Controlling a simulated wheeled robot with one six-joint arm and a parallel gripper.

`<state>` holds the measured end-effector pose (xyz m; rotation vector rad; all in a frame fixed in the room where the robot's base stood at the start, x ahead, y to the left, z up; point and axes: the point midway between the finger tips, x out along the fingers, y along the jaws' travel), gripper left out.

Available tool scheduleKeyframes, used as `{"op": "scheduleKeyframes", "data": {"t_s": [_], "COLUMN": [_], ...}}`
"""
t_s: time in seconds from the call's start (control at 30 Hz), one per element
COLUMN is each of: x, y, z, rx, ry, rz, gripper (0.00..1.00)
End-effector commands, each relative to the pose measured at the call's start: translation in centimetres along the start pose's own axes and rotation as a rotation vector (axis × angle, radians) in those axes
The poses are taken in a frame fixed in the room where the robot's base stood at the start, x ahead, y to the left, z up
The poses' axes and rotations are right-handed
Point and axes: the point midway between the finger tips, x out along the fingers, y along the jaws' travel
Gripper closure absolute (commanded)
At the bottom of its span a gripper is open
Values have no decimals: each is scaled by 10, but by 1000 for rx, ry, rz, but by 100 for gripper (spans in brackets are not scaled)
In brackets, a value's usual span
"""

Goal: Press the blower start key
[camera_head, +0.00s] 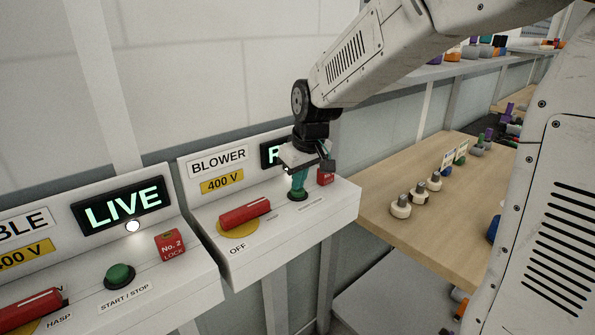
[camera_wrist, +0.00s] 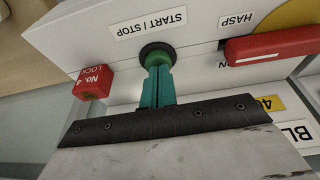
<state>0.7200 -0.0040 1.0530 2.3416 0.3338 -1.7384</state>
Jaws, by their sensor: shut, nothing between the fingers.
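My gripper (camera_head: 298,192) is shut, with teal fingers pointing down at the START / STOP key (camera_wrist: 157,53). In the wrist view, the fingertips (camera_wrist: 158,70) overlap the green key inside its dark ring. They look touching or very near; I cannot tell whether the key is pressed in. In the head view, the fingers hide most of the key, and its dark ring (camera_head: 298,197) shows around their tips.
A red rotary handle (camera_head: 245,212) on a yellow disc lies left of the key. A red No. 4 lock block (camera_wrist: 94,82) is on its other side. A neighbouring panel has a LIVE display (camera_head: 124,206) and its own green button (camera_head: 119,276). A wooden bench (camera_head: 455,225) stands right.

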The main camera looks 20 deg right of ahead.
Motion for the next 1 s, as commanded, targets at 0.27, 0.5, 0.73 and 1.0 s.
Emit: {"op": "scheduleKeyframes", "data": {"t_s": [0.27, 0.5, 0.73, 1.0], "x": [0, 22, 25, 9], "y": [0, 0, 0, -1], "z": [0, 7, 10, 5], "rx": [0, 1, 1, 0], "ry": [0, -4, -10, -5], "rz": [0, -1, -2, -1], "gripper": [100, 100, 100, 100]}}
